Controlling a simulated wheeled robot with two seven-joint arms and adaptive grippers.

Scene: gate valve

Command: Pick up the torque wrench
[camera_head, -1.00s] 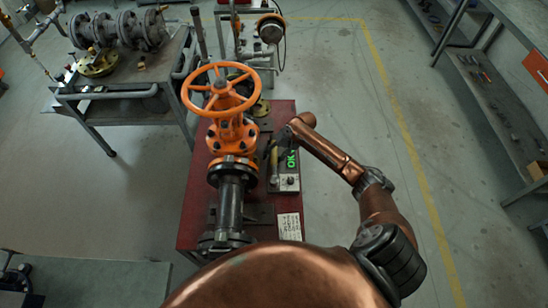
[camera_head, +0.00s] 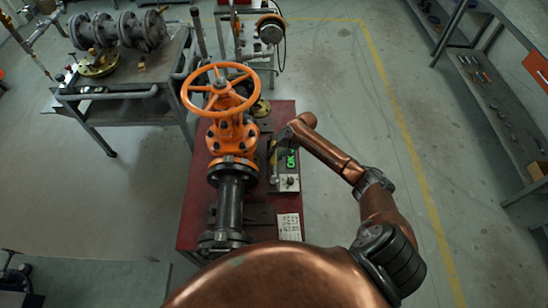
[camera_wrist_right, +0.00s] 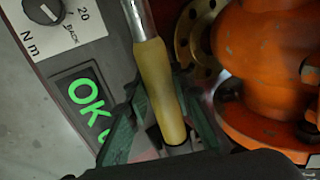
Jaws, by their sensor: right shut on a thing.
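The torque wrench has a yellowish handle (camera_wrist_right: 160,85) and a bright metal shaft that runs out of the top of the right wrist view. In the head view, a small part of the wrench (camera_head: 274,165) shows beside the tester box. My right gripper (camera_wrist_right: 162,112) has its dark green fingers on either side of the handle and is shut on it. In the head view my right gripper (camera_head: 279,146) is small and partly hidden by its own arm. I cannot tell whether the wrench is clear of its support. My left gripper is not in view.
A tester box (camera_head: 287,183) with a knob and a green "OK" display (camera_wrist_right: 84,98) lies close beside the wrench. The gate valve (camera_head: 228,130), with its orange handwheel (camera_head: 221,68), stands on the red table (camera_head: 193,215) to the left. Open floor lies to the right.

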